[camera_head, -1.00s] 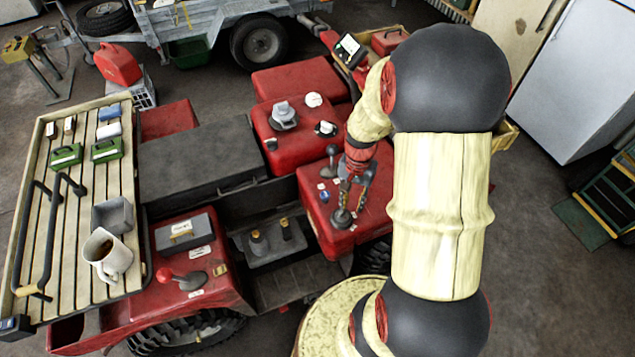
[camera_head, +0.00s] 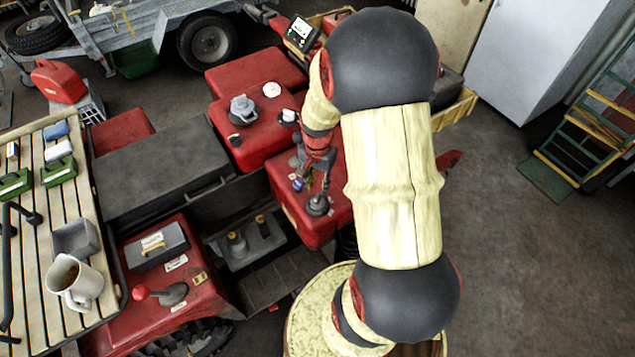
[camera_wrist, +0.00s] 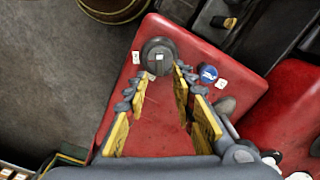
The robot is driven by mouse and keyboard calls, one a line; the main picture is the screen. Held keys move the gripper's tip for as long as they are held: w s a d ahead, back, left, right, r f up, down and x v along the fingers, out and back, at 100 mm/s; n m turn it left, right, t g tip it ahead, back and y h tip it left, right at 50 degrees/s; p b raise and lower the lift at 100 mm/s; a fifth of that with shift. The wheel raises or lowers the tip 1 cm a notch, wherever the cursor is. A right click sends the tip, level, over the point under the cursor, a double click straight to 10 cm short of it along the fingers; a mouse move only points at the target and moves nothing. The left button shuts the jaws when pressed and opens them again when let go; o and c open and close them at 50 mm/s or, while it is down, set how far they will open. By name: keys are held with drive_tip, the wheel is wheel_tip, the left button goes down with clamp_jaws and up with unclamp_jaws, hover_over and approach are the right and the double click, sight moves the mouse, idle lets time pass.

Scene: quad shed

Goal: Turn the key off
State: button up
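The red panel (camera_wrist: 153,114) of the quad fills the middle of the wrist view. On it sits a round dark switch (camera_wrist: 159,51) with a small pale grey piece at its centre, which looks like the key. The dark switch also shows in the head view (camera_head: 318,205). A blue round button (camera_wrist: 208,73) lies right of it. My gripper (camera_wrist: 162,77) is open and empty, its yellow-padded fingers pointing at the switch. In the head view my gripper (camera_head: 316,182) is just above the switch; I cannot tell whether it touches.
A slatted rack (camera_head: 35,255) carries a mug (camera_head: 75,282) and a grey box. A trailer (camera_head: 150,25) stands behind. Open floor (camera_head: 500,260) lies to the right.

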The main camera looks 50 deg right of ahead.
sight(318, 196)
drive_tip(key=shift+f+b, duration=1.85)
drive_tip(key=shift+f, duration=1.4)
drive_tip(key=c, duration=0.3)
clamp_jaws()
